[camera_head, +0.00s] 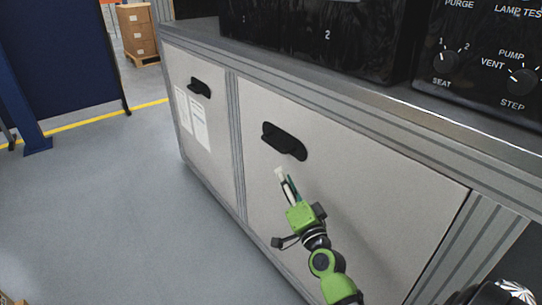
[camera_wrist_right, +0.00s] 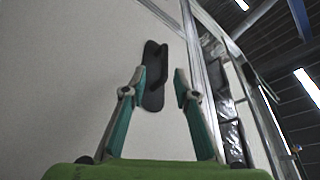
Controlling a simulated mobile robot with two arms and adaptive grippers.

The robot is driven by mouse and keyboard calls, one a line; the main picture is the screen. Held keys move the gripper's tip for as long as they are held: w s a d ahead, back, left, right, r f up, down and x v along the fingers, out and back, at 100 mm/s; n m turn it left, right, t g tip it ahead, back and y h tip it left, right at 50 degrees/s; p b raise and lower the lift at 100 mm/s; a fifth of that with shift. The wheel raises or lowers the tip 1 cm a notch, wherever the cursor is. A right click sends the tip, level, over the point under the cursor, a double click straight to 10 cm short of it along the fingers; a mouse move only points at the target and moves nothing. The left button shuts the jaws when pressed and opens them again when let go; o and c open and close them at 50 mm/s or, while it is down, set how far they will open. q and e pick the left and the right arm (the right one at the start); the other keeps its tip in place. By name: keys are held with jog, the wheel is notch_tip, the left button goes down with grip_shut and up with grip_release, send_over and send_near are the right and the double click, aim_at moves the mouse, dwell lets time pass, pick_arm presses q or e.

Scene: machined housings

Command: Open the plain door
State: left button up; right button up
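The plain door (camera_head: 345,170) is the larger light-grey panel on the cabinet front, with no papers on it, and it looks closed. Its black handle (camera_head: 284,141) is near its upper left in the head view. The handle (camera_wrist_right: 155,76) stands upright beyond the fingers in the right wrist view. My right gripper (camera_head: 283,178) is just below the handle in the head view. In the wrist view its fingertips (camera_wrist_right: 158,84) are apart with nothing between them, and one finger partly overlaps the handle. My left gripper is in neither view.
A second door (camera_head: 208,112) with papers and its own black handle (camera_head: 199,87) is to the left. Black control panels (camera_head: 475,60) stand on the cabinet's top. The grey floor (camera_head: 110,210) left of the cabinet is clear. Boxes (camera_head: 138,32) stand far back.

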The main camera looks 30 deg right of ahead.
aim_at(271, 143)
jog(key=shift+h, duration=0.3)
jog(key=x, duration=0.4)
jog(key=r+x, duration=0.1)
jog(key=x, duration=0.9)
jog(key=shift+s+d+r+b, duration=0.1)
jog(key=shift+s+r+b, duration=0.1)
jog(key=shift+r+b, duration=0.1)
grip_shut()
